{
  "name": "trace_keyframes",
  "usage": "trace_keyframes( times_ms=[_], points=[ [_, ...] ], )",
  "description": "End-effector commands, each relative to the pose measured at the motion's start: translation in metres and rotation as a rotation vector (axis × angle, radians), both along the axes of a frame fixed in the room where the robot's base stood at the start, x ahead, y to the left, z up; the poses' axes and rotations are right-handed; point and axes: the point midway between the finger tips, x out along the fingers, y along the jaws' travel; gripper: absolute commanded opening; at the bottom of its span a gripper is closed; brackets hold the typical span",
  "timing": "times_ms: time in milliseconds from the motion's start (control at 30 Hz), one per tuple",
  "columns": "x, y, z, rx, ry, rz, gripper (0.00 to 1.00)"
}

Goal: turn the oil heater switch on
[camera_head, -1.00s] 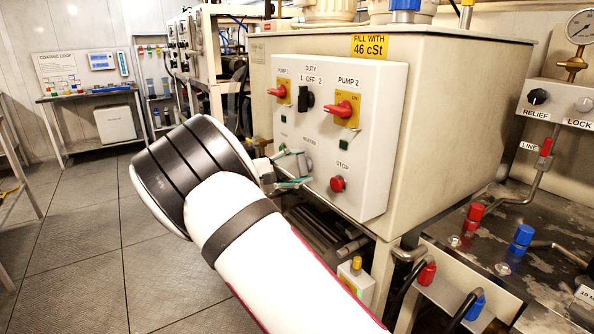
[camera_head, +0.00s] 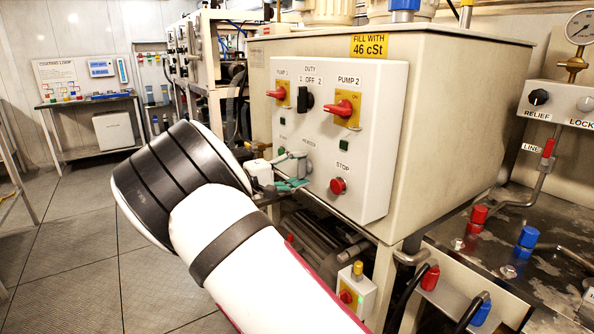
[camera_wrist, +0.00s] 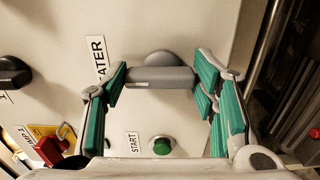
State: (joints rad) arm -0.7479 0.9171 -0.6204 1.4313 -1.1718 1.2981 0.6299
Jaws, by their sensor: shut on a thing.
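The heater switch is a grey knob with a bar-shaped handle (camera_wrist: 160,77) on the white control panel (camera_head: 375,95). In the wrist view, a partly hidden label ending in "ATER" stands beside it. My gripper (camera_wrist: 161,75) has its green-padded fingers at the two ends of the bar and is shut on it. The bar lies level across the wrist view. In the head view, my gripper (camera_head: 293,172) reaches the panel's lower left, and it and my wrist hide part of the knob's area.
A green START button (camera_wrist: 162,146) is close to the knob. The panel also carries a red PUMP 1 switch (camera_head: 278,93), a black DUTY switch (camera_head: 305,97), a red PUMP 2 switch (camera_head: 342,108) and a red STOP button (camera_head: 338,186). Open floor (camera_head: 85,240) lies at the left.

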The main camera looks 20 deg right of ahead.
Motion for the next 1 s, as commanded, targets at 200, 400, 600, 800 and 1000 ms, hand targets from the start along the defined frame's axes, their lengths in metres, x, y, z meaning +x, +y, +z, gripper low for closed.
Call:
trace_keyframes(
  times_ms=[200,400,600,800,1000],
  points=[
    [0.0,0.0,-0.001,0.004,-0.001,-0.002,0.58],
    [0.0,0.0,-0.001,0.002,0.0,-0.001,0.73],
    [0.0,0.001,0.0,0.002,0.001,0.0,0.73],
    [-0.006,0.021,-0.001,0.002,0.001,0.004,0.73],
    [-0.018,0.06,-0.001,0.002,0.0,0.004,0.73]
  ],
)
